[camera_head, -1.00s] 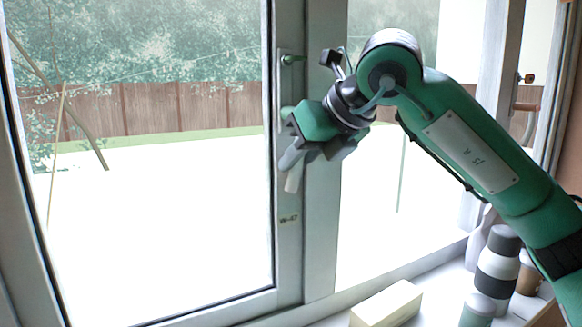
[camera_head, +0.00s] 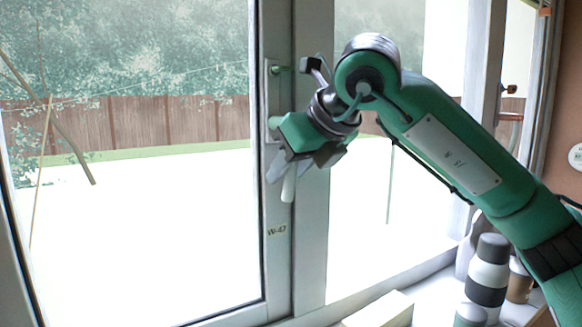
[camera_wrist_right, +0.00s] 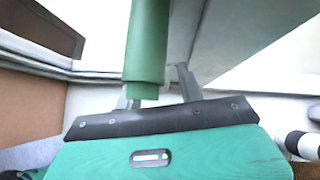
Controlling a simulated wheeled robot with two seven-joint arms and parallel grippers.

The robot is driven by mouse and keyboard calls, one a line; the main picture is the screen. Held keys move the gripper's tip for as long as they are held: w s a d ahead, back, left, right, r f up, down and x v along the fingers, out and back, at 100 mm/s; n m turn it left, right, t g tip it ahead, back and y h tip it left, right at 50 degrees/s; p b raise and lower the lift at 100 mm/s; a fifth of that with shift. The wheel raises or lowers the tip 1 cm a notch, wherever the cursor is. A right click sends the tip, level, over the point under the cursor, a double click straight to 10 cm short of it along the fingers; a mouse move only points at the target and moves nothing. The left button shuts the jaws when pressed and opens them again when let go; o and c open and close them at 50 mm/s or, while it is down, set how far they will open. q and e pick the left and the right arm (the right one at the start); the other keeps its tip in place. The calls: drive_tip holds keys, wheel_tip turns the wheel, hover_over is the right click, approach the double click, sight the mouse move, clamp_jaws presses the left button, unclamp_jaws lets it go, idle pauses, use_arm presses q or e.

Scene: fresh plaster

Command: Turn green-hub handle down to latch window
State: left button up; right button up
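The handle's plate (camera_head: 268,92) is on the window's upright frame, with a small green hub (camera_head: 279,69) near its top. My right gripper (camera_head: 290,160) is just below and right of the plate, its fingers pointing down. A pale bar (camera_head: 288,188) hangs down beside the grey left finger; it looks like the lever, but its upper end is hidden by the gripper. In the right wrist view, a thick green cylinder (camera_wrist_right: 148,45) comes from above, its lower end near the two fingers (camera_wrist_right: 157,94). The fingers stand apart; contact is unclear. My left gripper is out of view.
A striped bottle (camera_head: 488,275), a brown cup (camera_head: 519,280) and a cream block (camera_head: 378,312) stand on the sill at lower right. The bottle also shows in the right wrist view (camera_wrist_right: 303,145). The window pane (camera_head: 150,220) left of the frame is unobstructed.

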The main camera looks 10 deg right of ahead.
drive_tip(key=b+v, duration=0.3)
drive_tip(key=v, duration=1)
drive_tip(key=shift+r+b, duration=0.3)
drive_tip(key=shift+b, duration=0.05)
drive_tip(key=shift+s+d, duration=0.1)
drive_tip(key=shift+s, duration=0.05)
